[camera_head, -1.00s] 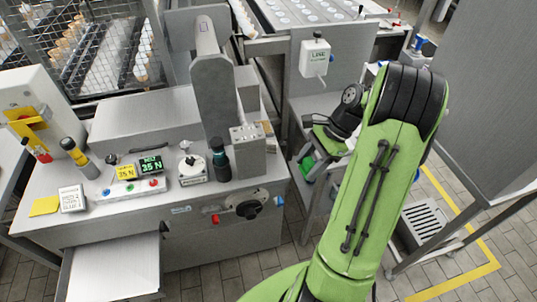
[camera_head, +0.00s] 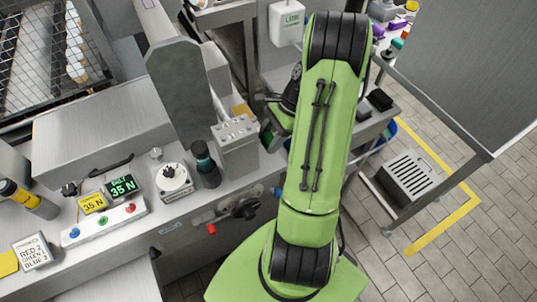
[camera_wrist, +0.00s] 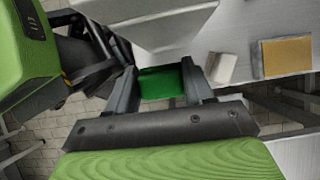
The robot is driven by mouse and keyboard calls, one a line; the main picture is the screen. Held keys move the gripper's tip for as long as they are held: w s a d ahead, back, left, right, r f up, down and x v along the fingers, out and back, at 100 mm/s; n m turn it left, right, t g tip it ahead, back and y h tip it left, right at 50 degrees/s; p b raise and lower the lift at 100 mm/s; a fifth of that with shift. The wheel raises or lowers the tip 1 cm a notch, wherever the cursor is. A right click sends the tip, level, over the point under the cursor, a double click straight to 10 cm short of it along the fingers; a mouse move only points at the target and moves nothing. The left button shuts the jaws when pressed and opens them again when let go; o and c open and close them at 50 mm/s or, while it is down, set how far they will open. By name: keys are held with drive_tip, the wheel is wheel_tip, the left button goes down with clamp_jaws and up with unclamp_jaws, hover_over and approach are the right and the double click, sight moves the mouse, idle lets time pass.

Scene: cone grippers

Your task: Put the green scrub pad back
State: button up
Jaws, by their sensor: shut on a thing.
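The green scrub pad (camera_wrist: 161,82) is between the two dark fingers of my gripper (camera_wrist: 161,88) in the wrist view. My gripper is shut on it and holds it by its sides.
In the wrist view a tan sponge-like block (camera_wrist: 287,55) and a small white block (camera_wrist: 223,68) lie on a grey surface to the right. The machine's control bench (camera_head: 100,262) stands left of my arm. A crate (camera_head: 408,178) sits on a low shelf at right.

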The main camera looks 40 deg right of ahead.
wheel_tip(320, 180, down, 7)
drive_tip(key=shift+r+b, duration=0.1)
drive_tip(key=shift+b, duration=0.7)
drive_tip(key=shift+r, duration=0.1)
drive_tip(key=shift+s, duration=0.1)
drive_tip(key=o, duration=1.1)
drive_tip(key=p+v, duration=0.4)
drive_tip(key=v, duration=0.8)
drive_tip(key=shift+d, duration=0.1)
